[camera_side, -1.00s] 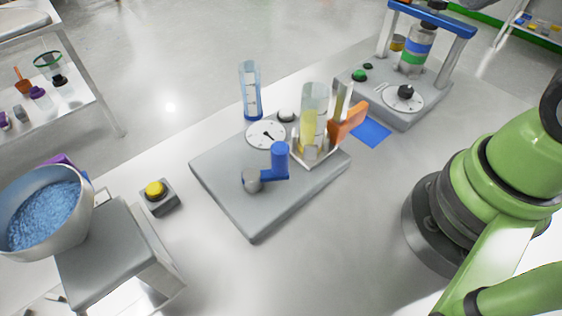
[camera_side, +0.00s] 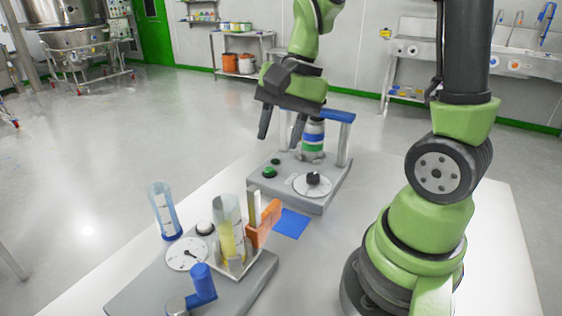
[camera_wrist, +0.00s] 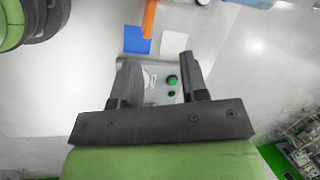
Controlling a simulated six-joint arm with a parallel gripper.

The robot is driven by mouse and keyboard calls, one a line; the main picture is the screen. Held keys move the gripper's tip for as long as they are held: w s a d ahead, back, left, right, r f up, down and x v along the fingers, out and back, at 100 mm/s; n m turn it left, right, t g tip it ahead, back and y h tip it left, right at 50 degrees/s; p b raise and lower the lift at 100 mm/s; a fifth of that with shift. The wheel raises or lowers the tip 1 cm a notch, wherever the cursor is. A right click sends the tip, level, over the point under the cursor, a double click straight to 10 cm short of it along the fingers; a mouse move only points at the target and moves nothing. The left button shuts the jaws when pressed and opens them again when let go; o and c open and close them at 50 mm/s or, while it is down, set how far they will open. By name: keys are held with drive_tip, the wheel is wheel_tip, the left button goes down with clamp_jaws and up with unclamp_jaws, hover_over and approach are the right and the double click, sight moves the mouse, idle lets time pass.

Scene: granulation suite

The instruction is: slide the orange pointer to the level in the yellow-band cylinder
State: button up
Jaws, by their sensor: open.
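The orange pointer (camera_side: 264,226) sits on an upright post beside a clear upright cylinder (camera_side: 228,225), on the grey station with the blue crank handle. The cylinder is yellow in its lower part; I cannot tell band from contents, nor read the level. The pointer also shows at the top of the wrist view (camera_wrist: 149,18). My gripper (camera_side: 281,132) is open and empty, fingers downward, apart from the pointer and above the rear station. In the wrist view my gripper (camera_wrist: 160,62) has nothing between its fingers but the station below.
The rear grey station (camera_side: 322,203) carries a dial, green buttons and a blue-topped frame (camera_side: 330,113) close to my gripper. A blue pad (camera_side: 291,223) lies between the stations. A blue-tinted cylinder (camera_side: 163,210) and a white dial (camera_side: 187,254) stand left of the yellow cylinder.

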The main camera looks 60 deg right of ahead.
sight(275, 203)
drive_tip(key=shift+w+a+f+m+g+y, duration=0.2)
drive_tip(key=shift+f+m, duration=0.6)
drive_tip(key=shift+f, duration=2)
drive_tip(key=shift+w+a+f+m+g+y, duration=0.15)
drive_tip(key=shift+f+m+g+y, duration=0.45)
drive_tip(key=shift+f, duration=2.25)
drive_tip(key=shift+w+f+m+g+y, duration=0.2)
drive_tip(key=shift+f+m, duration=0.8)
drive_tip(key=shift+f, duration=1.8)
clamp_jaws()
